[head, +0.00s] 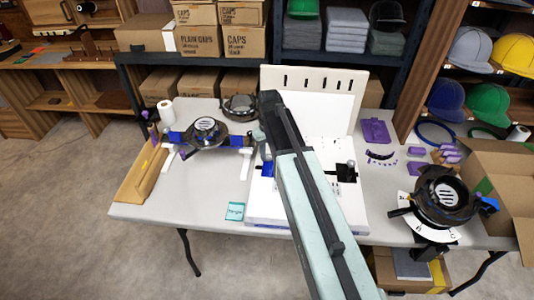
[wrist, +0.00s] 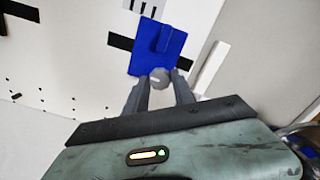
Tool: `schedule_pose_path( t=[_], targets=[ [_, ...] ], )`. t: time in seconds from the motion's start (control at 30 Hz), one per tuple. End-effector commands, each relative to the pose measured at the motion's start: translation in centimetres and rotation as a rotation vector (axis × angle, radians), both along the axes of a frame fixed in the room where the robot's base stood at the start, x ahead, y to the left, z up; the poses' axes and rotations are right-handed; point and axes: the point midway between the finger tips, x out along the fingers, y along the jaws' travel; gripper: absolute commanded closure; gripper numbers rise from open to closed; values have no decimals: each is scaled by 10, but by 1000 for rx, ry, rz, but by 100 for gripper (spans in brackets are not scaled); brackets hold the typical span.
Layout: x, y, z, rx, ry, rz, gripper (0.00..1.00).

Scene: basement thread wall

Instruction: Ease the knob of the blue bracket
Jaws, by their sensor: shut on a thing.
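The blue bracket (wrist: 160,46) sits on a white panel in the wrist view, with a raised blue rib on it. A grey faceted knob (wrist: 159,76) is at its lower edge. My gripper (wrist: 161,86) has its two grey fingers on either side of the knob and is shut on it. In the head view my arm crosses the white fixture (head: 255,205) and hides the gripper and knob. A small blue patch (head: 267,169) shows left of the arm there; I cannot tell if it is the same bracket.
The fixture stands on a grey table (head: 180,212). A black-and-blue round device (head: 205,132) is to the left, and another round black device (head: 442,195) is at the right. A cardboard box (head: 495,190) stands at the right edge. The front left tabletop is mostly clear.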

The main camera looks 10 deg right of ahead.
Motion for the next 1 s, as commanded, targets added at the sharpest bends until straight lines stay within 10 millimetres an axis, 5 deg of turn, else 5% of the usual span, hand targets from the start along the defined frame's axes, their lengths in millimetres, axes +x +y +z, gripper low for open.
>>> schedule_pose_path(
  t=[0.23,0.27,0.67,1.0],
  targets=[
    [3,-2,0,-3,-7,-2,100],
    [3,-2,0,-3,-7,-3,61],
    [1,-1,5,-1,-3,-2,60],
    [2,-1,62,-1,-3,-2,60]
  ],
)
